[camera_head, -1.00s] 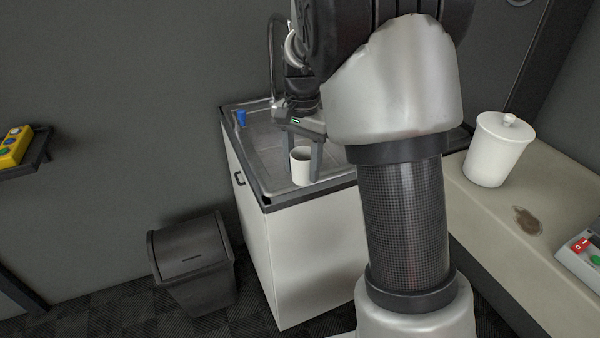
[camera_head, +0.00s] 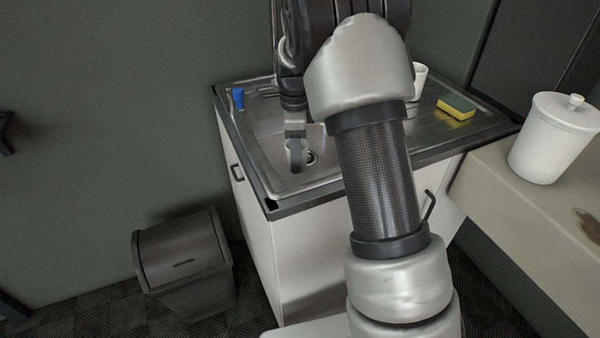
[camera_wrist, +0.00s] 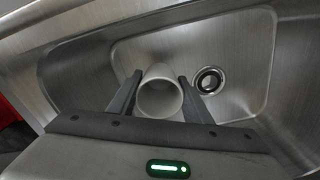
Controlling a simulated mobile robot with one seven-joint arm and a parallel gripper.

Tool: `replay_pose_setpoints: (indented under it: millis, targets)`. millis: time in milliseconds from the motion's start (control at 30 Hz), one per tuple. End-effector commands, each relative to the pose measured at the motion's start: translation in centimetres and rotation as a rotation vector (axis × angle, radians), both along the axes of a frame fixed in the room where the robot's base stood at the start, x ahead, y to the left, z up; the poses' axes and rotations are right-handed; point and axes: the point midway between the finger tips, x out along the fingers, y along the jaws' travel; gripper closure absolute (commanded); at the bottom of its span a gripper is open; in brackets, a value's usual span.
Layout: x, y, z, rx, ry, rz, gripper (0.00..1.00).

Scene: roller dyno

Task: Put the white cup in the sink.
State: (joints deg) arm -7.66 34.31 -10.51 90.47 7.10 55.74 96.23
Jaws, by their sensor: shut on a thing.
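The white cup (camera_wrist: 160,97) is between the two fingers of my gripper (camera_wrist: 160,76) in the wrist view. My gripper is shut on it. The cup's round open mouth faces the wrist camera. Behind the cup is the steel sink (camera_wrist: 248,62), with its round drain (camera_wrist: 208,80) to the right of the cup. In the head view my gripper (camera_head: 297,158) points down over the sink basin (camera_head: 262,125), left of the drain. I cannot tell whether the cup touches the basin floor.
Another white cup (camera_head: 419,82), partly behind my arm, and a yellow-green sponge (camera_head: 456,106) are on the sink's right side. A blue item (camera_head: 238,97) is at the back-left corner. A lidded white jar (camera_head: 548,140) stands on the right counter. A dark bin (camera_head: 184,258) is on the floor.

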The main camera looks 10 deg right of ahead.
Motion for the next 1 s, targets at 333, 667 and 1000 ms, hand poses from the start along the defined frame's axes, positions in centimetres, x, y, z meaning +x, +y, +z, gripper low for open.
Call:
replay_pose_setpoints:
  millis: [333,667,1000]
  targets:
    - [-0.1,0.0,-4.8,0.0,0.002,0.001,0.77]
    - [0.0,0.0,-8.0,0.0,0.0,0.001,0.77]
    - [0.0,0.0,-8.3,0.0,0.0,0.001,0.45]
